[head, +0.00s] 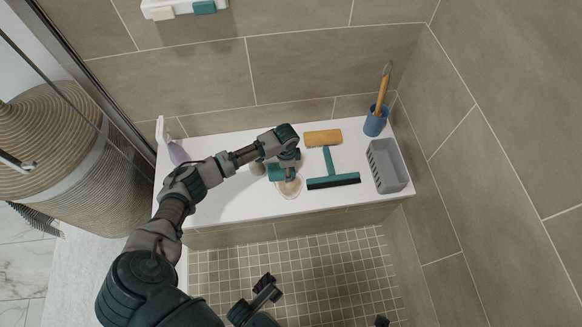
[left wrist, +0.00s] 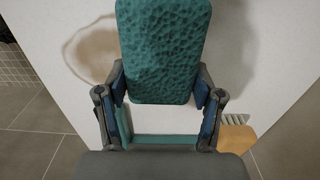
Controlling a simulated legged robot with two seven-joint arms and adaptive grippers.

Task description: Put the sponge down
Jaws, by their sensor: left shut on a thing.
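The teal sponge (left wrist: 165,50) is gripped between the two fingers of my left gripper (left wrist: 163,92), and its pitted face fills the top middle of the left wrist view. In the head view my left gripper (head: 283,160) is over the white ledge, with the sponge (head: 277,173) below it. I cannot tell whether the sponge touches the dish or ledge. Dark parts of mine show at the bottom of the head view; my right gripper's state there is unclear.
The white ledge (head: 225,203) also bears a wooden brush (head: 323,138), a teal squeegee (head: 333,182), a blue cup (head: 375,121) with a brush, a grey basket (head: 388,165) and a lilac bottle (head: 177,153). A woven basket (head: 50,150) stands left. The ledge's left front is clear.

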